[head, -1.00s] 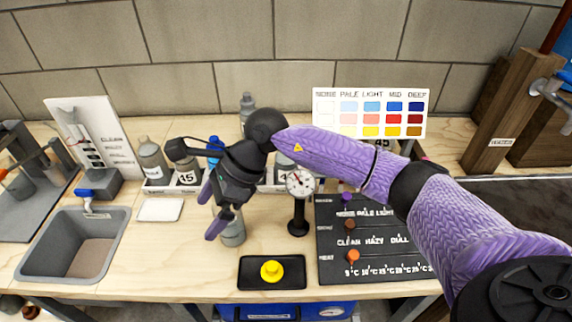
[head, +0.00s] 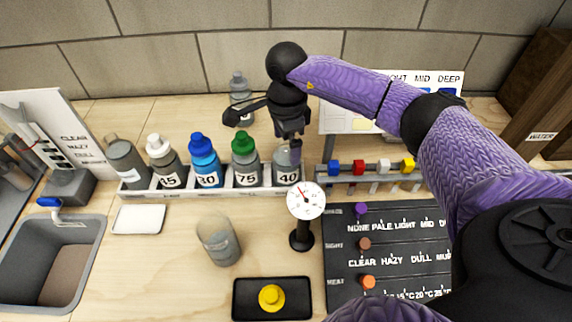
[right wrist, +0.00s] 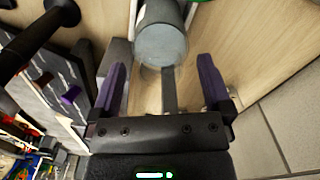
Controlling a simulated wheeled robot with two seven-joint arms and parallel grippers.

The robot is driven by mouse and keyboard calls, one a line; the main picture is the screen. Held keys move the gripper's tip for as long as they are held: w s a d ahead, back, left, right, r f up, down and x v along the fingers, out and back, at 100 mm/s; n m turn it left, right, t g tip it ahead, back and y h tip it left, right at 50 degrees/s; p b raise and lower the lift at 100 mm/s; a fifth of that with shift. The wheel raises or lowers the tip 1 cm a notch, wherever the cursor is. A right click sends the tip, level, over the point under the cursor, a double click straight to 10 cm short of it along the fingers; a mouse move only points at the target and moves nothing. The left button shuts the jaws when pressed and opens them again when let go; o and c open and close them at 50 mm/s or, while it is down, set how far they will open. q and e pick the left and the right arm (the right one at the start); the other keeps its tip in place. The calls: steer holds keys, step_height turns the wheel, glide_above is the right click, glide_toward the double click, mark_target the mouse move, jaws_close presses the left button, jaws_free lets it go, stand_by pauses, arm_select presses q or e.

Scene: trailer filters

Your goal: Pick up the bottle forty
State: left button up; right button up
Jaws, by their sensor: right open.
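The bottle forty (head: 288,176) stands at the right end of the white bottle rack, with "40" on its label. Its top is hidden behind my right gripper (head: 295,152), which points down at it from above and behind. In the right wrist view, a grey cylinder (right wrist: 161,42), which looks like this bottle, lies just ahead of my open fingers (right wrist: 162,88). The fingers are apart with nothing clamped between them. I cannot tell whether a finger touches the bottle. My left gripper is not in view.
Bottles with green (head: 244,160), blue (head: 205,160) and white caps stand left in the rack (head: 190,190). A gauge on a stand (head: 306,202) and a clear cup (head: 218,240) are in front. Coloured valves (head: 372,168) are to the right.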

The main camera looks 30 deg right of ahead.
step_height(320, 180, down, 2)
steer(key=shift+d+f, duration=0.15)
steer(key=shift+f, duration=0.45)
steer(key=shift+r, duration=0.1)
steer(key=c, duration=0.5)
jaws_close()
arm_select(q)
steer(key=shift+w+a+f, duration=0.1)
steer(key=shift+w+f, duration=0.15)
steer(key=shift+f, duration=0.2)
